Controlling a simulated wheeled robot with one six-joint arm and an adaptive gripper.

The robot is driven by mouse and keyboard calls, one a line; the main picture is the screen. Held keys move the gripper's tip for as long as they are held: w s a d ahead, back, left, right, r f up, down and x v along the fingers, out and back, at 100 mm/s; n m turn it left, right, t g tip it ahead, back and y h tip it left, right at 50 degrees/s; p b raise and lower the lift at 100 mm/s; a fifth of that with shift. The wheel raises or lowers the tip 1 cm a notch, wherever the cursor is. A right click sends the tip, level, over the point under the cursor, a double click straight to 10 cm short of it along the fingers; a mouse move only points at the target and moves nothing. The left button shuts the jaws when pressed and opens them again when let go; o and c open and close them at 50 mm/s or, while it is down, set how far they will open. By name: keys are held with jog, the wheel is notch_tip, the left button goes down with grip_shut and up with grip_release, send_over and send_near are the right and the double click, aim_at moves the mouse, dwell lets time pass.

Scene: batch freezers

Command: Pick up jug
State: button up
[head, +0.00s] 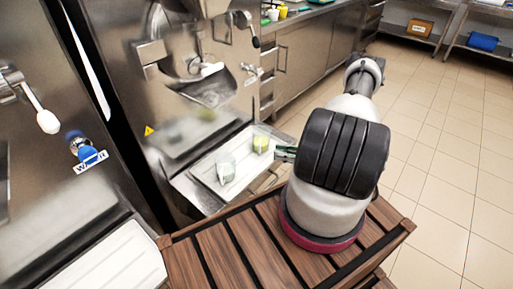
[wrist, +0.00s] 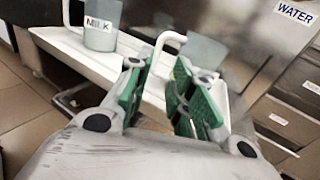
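Two jugs stand on the white tray (head: 207,183) in front of the machine. In the head view, one is pale grey (head: 226,168) and one has yellow-green in it (head: 261,142). My gripper (head: 284,153) is close to the right of the yellow-green one. In the wrist view, a jug labelled MILK (wrist: 100,30) stands at the upper left, and a grey jug with a white handle (wrist: 204,50) is just beyond my gripper (wrist: 160,72). The green-padded fingers are apart, with nothing seen gripped. I cannot tell whether the handle lies between the fingertips.
The steel machine (head: 185,85) with its spout and levers rises behind the tray. A WATER label (wrist: 297,12) shows at the upper right in the wrist view. A slatted wooden surface (head: 225,245) is in front, and tiled floor (head: 440,170) lies clear at the right.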

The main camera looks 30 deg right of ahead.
aim_at(260, 142)
jog(key=shift+f+x, duration=0.1)
jog(key=shift+x, duration=1.85)
jog(key=shift+f+x, duration=0.15)
jog(key=shift+x, duration=1.75)
jog(key=shift+s+a, duration=0.1)
jog(key=shift+a, duration=0.05)
grip_shut()
